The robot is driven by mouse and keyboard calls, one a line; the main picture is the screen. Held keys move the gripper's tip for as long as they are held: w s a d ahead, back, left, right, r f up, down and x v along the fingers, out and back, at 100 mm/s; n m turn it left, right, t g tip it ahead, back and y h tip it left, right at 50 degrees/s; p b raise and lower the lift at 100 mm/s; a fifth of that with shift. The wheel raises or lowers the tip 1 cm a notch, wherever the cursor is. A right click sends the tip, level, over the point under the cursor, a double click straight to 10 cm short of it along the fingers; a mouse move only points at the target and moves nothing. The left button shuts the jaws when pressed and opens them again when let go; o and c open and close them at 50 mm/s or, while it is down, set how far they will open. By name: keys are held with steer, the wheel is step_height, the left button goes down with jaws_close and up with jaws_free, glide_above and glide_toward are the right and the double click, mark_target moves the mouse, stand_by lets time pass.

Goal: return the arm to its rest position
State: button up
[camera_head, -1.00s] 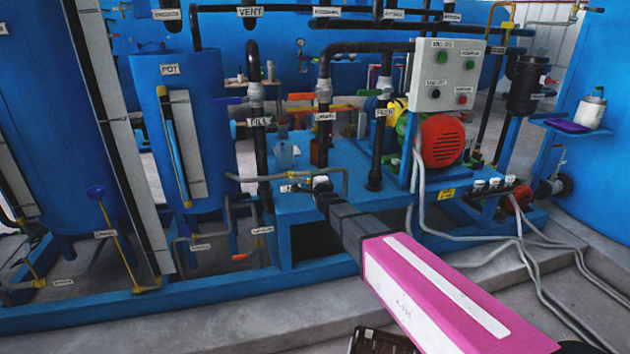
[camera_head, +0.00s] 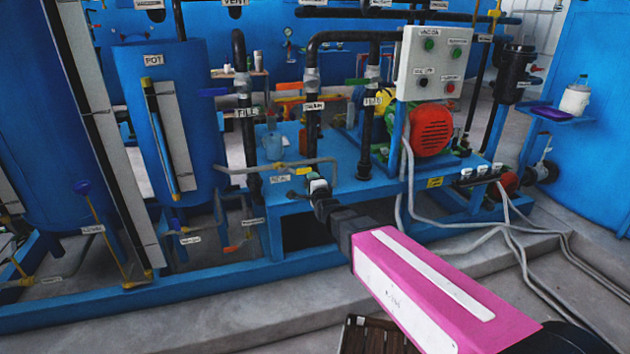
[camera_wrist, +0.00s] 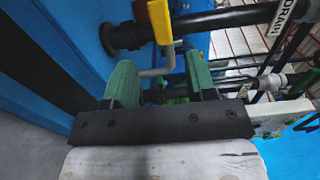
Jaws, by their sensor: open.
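My arm, with its pink and white forearm, reaches from the lower right of the head view toward the blue skid. My gripper (camera_head: 317,185) is at its far end, in front of the skid's front edge and close to a grey pipe with a yellow valve handle (camera_head: 303,171). In the wrist view my gripper (camera_wrist: 162,82) shows two green fingers standing apart, with nothing held between them. A yellow handle (camera_wrist: 160,20) and a bent grey pipe lie beyond the fingers. The exact distance from fingertips to pipe cannot be told.
The blue pot tank (camera_head: 180,120) stands at the left. A control box (camera_head: 435,62) and a red motor (camera_head: 431,130) are at the right. Grey hoses (camera_head: 525,262) run over the floor. A slatted brown item (camera_head: 375,335) is at the bottom edge. A concrete step fronts the skid.

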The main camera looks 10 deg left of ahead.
steer(key=d+f+n+g+h, duration=0.3)
steer(key=d+f, duration=0.3)
steer(key=d, duration=0.5)
steer(key=d+f+n+g+h, duration=0.3)
steer(key=d+f, duration=0.2)
steer(key=d, duration=0.6)
steer(key=s+d+f+n+g+h, duration=0.1)
steer(key=s+d+f+n+g, duration=0.1)
steer(key=s+d, duration=0.5)
steer(key=s+d+f+n+g+h, duration=0.2)
steer(key=s+d+g, duration=0.5)
steer(key=d, duration=0.8)
steer(key=shift+d+f+n+h, duration=0.15)
steer(key=shift+f+n+h, duration=0.15)
steer(key=shift+f+n, duration=0.5)
steer(key=shift+s+r, duration=0.1)
